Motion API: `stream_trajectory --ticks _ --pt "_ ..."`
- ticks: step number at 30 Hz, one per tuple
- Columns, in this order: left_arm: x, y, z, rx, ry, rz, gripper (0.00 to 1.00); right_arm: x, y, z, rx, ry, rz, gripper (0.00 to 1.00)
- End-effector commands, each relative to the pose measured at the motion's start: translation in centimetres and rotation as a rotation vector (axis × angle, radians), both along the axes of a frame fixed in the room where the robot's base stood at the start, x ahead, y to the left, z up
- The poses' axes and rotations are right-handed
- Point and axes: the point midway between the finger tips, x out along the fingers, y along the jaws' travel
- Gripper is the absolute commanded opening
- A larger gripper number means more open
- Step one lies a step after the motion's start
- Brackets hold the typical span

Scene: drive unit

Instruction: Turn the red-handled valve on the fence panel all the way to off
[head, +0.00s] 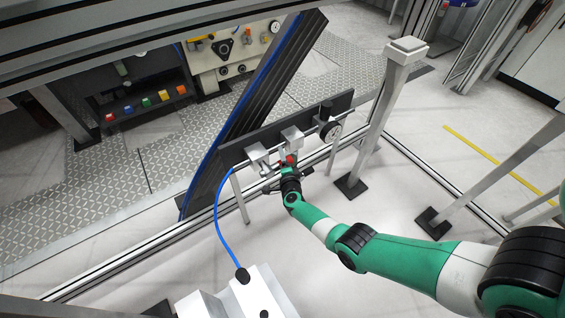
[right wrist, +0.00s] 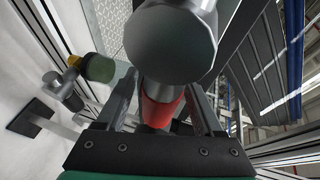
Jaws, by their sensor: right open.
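The red valve handle (head: 290,159) shows as a small red spot on the pipe assembly at the dark fence panel (head: 240,148) in the head view. My right gripper (head: 284,167) is at the handle and partly hides it. In the right wrist view, the red handle (right wrist: 161,106) lies between the two open fingers of my right gripper (right wrist: 163,108). Whether either finger touches it I cannot tell. A large grey round end (right wrist: 170,42) covers the upper part of the handle there. My left gripper is not in view.
A blue hose (head: 217,218) curves down from the panel's left end. A grey post (head: 383,110) stands to the right. A dark slanted belt (head: 255,105) rises behind the panel.

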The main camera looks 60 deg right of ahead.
Motion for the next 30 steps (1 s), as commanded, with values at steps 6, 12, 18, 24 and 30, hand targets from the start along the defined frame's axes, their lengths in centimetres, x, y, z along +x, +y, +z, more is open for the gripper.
stream_trajectory --ticks 6,12,18,24,30 --pt "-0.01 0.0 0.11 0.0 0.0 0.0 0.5 0.0 0.01 0.08 0.0 0.0 0.0 0.64" --pt "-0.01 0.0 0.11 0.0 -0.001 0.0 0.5 0.0 0.04 0.08 0.0 0.0 0.0 0.28" --pt "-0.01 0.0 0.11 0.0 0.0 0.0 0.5 0.0 0.04 0.07 0.0 0.0 0.0 0.0" --pt "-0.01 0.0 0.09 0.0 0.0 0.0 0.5 0.0 0.05 0.07 0.0 0.0 0.001 0.0" --pt "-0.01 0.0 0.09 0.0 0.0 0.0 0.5 -0.01 0.05 0.06 0.0 0.0 0.001 0.0"
